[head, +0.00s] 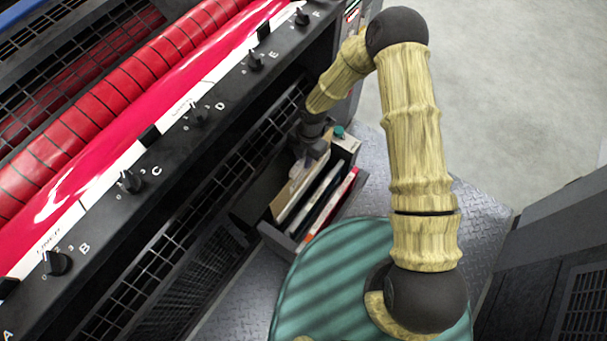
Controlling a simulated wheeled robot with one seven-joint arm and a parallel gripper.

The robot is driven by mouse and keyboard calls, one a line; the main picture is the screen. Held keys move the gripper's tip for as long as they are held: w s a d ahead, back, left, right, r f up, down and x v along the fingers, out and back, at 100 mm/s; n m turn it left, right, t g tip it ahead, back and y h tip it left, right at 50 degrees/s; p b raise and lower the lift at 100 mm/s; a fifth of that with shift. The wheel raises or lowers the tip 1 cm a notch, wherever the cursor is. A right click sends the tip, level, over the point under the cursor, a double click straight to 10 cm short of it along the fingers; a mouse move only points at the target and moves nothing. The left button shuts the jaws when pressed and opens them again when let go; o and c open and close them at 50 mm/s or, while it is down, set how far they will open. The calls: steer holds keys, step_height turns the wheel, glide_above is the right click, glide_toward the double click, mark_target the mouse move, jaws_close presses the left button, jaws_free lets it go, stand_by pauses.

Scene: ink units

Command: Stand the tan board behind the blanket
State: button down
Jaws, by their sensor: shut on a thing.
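A tan board (288,196) stands on edge and slightly tilted at the left side of a grey open rack (277,238), low beside the press. My gripper (311,155) is shut on the top far end of this board. My fingers and the far end of the board are small and partly hidden, so the exact grip is hard to see. A dark blue-edged sheet (323,198) and a red-edged sheet (336,203) stand to the right of the board in the same rack. I cannot tell which thing is the blanket.
The press runs along the left, with a row of black knobs (130,181) and a wire grille (175,205) close beside the rack. A teal cap (339,131) tops the rack's far end. A grey cabinet (560,260) stands at right. Open floor (500,90) lies at upper right.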

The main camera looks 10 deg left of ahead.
steer(key=b, duration=0.6)
glide_above(304, 181)
steer(key=f, duration=0.7)
steer(key=shift+w+a+f, duration=0.1)
steer(key=shift+w, duration=0.1)
steer(key=shift+f, duration=0.1)
steer(key=shift+f+b, duration=1.05)
steer(key=shift+f, duration=0.15)
steer(key=shift+f+b, duration=2.2)
steer(key=shift+f, duration=1.75)
steer(key=c, duration=1.3)
jaws_free()
steer(key=shift+o, duration=0.2)
steer(key=w+r+p, duration=0.1)
steer(key=r, duration=0.4)
steer(key=w+d+r+p, duration=0.1)
steer(key=r, duration=0.5)
steer(key=w+r+p, duration=0.1)
steer(key=r+p, duration=0.1)
steer(key=r, duration=0.4)
steer(key=shift+w+d, duration=0.1)
steer(key=shift+d, duration=0.1)
